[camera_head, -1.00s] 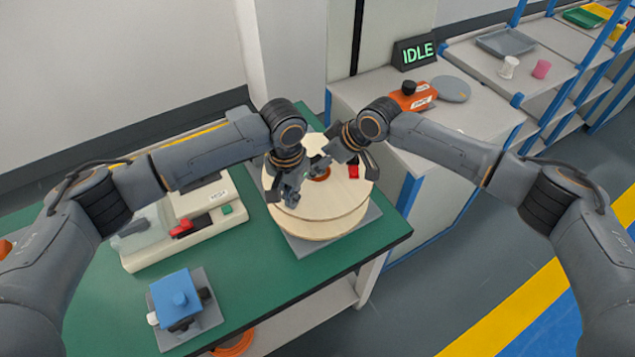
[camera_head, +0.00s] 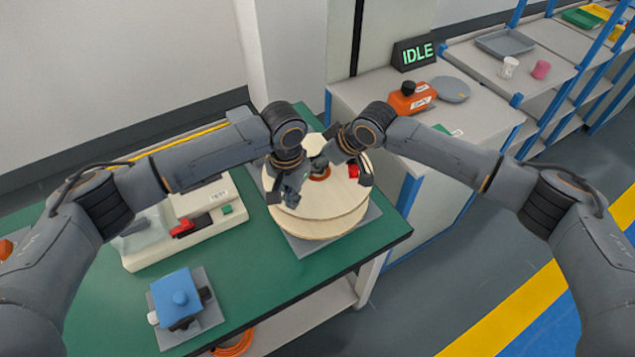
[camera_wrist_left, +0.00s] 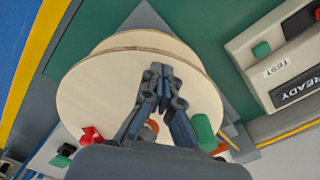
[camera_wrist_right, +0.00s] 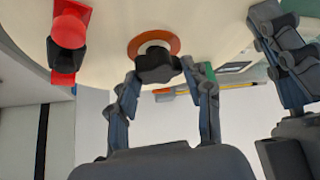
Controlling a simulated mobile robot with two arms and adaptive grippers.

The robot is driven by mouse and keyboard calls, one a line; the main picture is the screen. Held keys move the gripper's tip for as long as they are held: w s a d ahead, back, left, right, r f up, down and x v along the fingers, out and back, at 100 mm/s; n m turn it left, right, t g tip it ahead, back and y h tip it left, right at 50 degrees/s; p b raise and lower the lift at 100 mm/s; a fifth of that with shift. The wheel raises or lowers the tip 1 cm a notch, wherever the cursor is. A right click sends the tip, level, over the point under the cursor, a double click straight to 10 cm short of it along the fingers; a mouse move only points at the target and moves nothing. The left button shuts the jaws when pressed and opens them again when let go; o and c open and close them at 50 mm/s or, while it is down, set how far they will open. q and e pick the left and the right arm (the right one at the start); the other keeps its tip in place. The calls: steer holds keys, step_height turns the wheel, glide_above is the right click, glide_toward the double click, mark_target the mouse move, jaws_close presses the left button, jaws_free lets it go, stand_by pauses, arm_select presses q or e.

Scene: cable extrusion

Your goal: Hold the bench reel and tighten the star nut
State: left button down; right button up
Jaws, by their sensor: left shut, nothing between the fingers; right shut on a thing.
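The bench reel (camera_head: 325,222), a pale wooden spool, lies flat on a grey plate; it also fills the left wrist view (camera_wrist_left: 90,95). The black star nut (camera_wrist_right: 157,64) sits at its hub above an orange ring (camera_wrist_right: 140,44). My right gripper (camera_wrist_right: 160,72) is shut on the star nut, one finger on either side. My left gripper (camera_wrist_left: 163,72) is shut and empty over the reel's upper flange (camera_wrist_left: 115,75); whether its tips touch the wood I cannot tell. In the head view my left gripper (camera_head: 290,192) is left of the hub. My grippers partly hide the hub there.
A red clamp-like part (camera_head: 353,171) and a green part (camera_wrist_left: 205,131) are at the reel. A white tester (camera_head: 190,222) and a blue box device (camera_head: 180,298) stand on the green bench (camera_head: 268,262). A side cabinet (camera_head: 470,120) carries an orange device (camera_head: 410,97) and an IDLE sign (camera_head: 413,53).

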steer(key=m+t+h, duration=0.1)
steer(key=m+h, duration=0.1)
steer(key=m, duration=0.2)
steer(key=shift+s+f, duration=0.1)
steer(key=shift+f, duration=0.05)
steer(key=shift+o, duration=0.3)
steer(key=m+t+h, duration=0.1)
steer(key=m+h, duration=0.1)
steer(key=m, duration=0.2)
steer(key=shift+a, duration=0.1)
steer(key=o, duration=1)
steer(key=shift+d, duration=0.25)
steer(key=shift+a+n+y, duration=0.1)
steer(key=shift+n+y, duration=0.2)
steer(key=shift+n, duration=0.4)
steer(key=n+g+y, duration=0.1)
steer(key=n+y, duration=0.1)
steer(key=n, duration=0.2)
steer(key=n+g+y, duration=0.1)
steer(key=n, duration=0.1)
steer(key=n+g+y, duration=0.1)
steer(key=n, duration=0.1)
steer(key=shift+n, duration=0.4)
steer(key=n+g, duration=0.2)
steer(key=n, duration=0.2)
steer(key=shift+g+y, duration=0.3)
